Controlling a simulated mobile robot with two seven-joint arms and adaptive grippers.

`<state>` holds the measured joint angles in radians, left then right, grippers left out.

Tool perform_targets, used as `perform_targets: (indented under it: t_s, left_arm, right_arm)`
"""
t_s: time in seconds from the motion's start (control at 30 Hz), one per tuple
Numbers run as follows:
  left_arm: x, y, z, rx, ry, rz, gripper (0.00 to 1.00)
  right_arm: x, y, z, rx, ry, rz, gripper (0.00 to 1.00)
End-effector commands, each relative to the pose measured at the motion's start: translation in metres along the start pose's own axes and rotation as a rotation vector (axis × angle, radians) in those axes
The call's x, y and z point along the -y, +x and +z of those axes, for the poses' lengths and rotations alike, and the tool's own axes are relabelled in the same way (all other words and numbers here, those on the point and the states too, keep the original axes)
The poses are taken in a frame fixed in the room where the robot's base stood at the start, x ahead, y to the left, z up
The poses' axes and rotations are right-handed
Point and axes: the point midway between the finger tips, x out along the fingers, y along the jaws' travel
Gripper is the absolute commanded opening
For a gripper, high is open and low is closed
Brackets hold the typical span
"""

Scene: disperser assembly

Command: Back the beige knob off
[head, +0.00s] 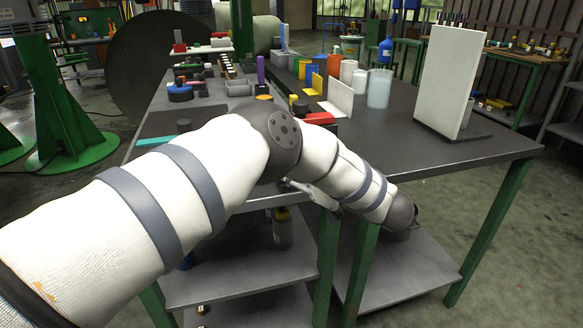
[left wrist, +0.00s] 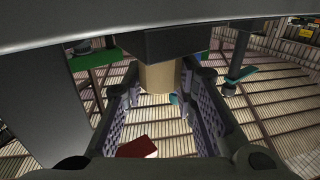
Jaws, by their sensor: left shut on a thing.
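The beige knob (left wrist: 158,77) is a short, plain cylinder in the upper middle of the left wrist view. Its upper end meets the underside of a dark block (left wrist: 183,42). My left gripper (left wrist: 161,88) has its two fingers on either side of the knob and is shut on it. In the head view my left arm comes in from the left and crosses the front of the table; its hand end bends down at the table's front edge. The fingers and the knob are hidden there. My right gripper is in neither view.
The dark table (head: 455,148) has green legs and a lower shelf (head: 430,268). A white upright panel (head: 448,80) stands on its right part, with a translucent cylinder (head: 379,88) to the left. Several coloured parts and bins fill the back. The table's right front is bare.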

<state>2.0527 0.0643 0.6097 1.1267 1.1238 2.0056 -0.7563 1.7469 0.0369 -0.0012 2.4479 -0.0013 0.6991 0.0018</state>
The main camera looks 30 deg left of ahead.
Motion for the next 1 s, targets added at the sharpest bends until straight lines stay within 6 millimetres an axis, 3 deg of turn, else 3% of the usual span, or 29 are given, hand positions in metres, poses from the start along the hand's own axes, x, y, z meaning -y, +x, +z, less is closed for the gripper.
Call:
perform_targets:
  t_s: [0.33, 0.8, 0.83, 0.9, 1.0]
  left_arm:
    - [-0.0001, 0.0006, 0.0014, -0.001, 0.001, -0.103, 0.00]
    - [0.0003, 0.0009, 0.0008, -0.001, 0.003, -0.116, 0.00]
    - [0.0003, 0.0009, 0.0009, -0.001, 0.003, -0.116, 0.28]
    - [0.0003, 0.0009, 0.0008, -0.001, 0.003, -0.116, 0.44]
    - [0.0002, 0.0009, 0.0007, -0.001, 0.002, -0.116, 0.47]
  right_arm:
    - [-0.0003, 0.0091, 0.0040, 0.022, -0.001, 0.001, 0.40]
    - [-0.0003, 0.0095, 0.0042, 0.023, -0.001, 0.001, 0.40]
    - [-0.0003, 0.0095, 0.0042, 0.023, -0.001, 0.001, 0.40]
    - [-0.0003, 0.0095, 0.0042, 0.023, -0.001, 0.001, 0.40]
    - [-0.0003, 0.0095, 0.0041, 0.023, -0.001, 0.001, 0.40]
